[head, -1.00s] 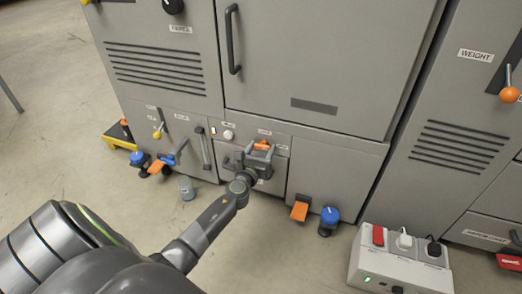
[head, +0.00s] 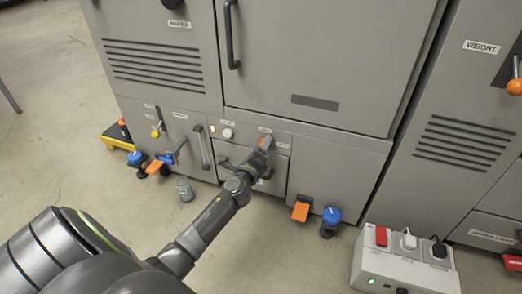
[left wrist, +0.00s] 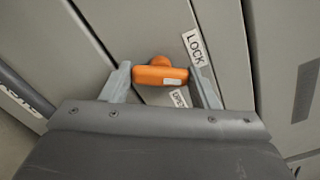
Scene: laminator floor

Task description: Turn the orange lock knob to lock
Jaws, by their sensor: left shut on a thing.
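The orange lock knob (left wrist: 160,75) shows in the left wrist view as a bar between my two fingers on a grey panel. A LOCK label (left wrist: 195,47) is beside its upper right; a second label below it is partly hidden. My left gripper (left wrist: 163,82) is shut on the knob, one finger at each end of the bar. In the head view, my left gripper (head: 266,143) is at the low front panel of the grey machine (head: 340,165), seen nearly edge-on. The knob is mostly hidden there. My right gripper is not in view.
Orange pedals (head: 300,211) and blue knobs (head: 331,216) stick out low along the machine. A white power strip (head: 405,262) with a red switch stands on the floor at right. A small grey cylinder (head: 185,189) stands left of my arm.

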